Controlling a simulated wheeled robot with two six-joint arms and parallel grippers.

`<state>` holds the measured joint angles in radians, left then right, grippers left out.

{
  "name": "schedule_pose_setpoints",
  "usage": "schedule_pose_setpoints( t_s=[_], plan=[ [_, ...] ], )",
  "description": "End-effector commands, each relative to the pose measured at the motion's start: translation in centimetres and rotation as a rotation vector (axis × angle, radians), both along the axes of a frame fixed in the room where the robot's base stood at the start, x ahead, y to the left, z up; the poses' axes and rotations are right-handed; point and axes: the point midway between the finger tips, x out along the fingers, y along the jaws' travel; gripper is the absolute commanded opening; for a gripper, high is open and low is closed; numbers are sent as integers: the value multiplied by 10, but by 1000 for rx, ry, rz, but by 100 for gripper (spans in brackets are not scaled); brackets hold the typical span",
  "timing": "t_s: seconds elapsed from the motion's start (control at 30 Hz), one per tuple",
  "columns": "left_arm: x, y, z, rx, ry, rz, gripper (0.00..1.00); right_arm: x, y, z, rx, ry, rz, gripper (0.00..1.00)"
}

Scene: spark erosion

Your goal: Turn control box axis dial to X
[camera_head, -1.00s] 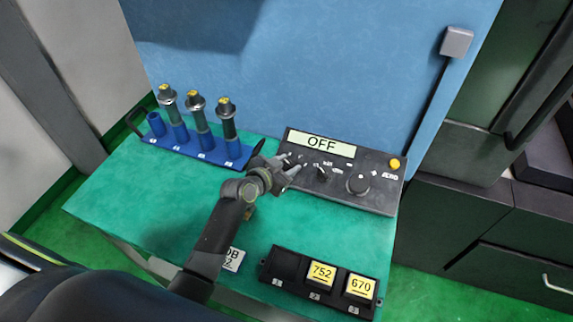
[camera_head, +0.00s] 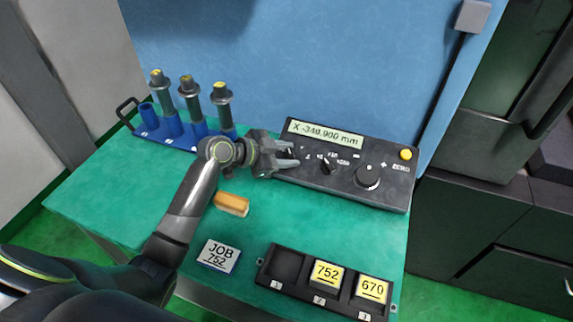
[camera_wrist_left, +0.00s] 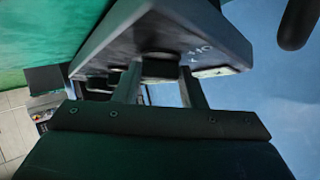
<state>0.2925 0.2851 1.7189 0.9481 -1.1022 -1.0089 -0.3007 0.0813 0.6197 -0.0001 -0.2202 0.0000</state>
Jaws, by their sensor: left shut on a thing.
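The dark control box (camera_head: 395,190) stands at the back of the green table. Its display (camera_head: 325,135) reads "X -340.900 mm". My left gripper (camera_head: 291,156) is at the left end of the box's panel, shut on the axis dial, which it mostly hides in the head view. In the left wrist view, the dark dial (camera_wrist_left: 160,68) sits between the two fingers, with the control box (camera_wrist_left: 125,38) around it. The pointer's exact direction is hidden. My right gripper is not in view.
A step dial (camera_head: 325,164), a large knob (camera_head: 367,176) and a yellow button (camera_head: 405,154) sit further right on the panel. A blue rack (camera_head: 170,143) with several holders stands left. A wooden block (camera_head: 232,204), a JOB 752 card (camera_head: 219,256) and a black tray (camera_head: 289,266) lie in front.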

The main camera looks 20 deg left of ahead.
Motion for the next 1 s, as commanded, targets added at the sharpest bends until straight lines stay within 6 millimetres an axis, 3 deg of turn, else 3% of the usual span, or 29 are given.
schedule_pose_setpoints(
  t_s=[0.03, 0.3, 0.97, 1.0],
  plan=[
    [1, 1, -6, 17, 0, -32, 14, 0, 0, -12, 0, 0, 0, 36],
    [2, 2, -3, 70, 0, -164, 14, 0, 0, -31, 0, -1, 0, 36],
    [2, 2, -1, 93, 4, -225, 14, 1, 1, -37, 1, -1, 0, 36],
    [2, 2, -1, 93, 3, -224, 40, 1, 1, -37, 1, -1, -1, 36]
  ],
)
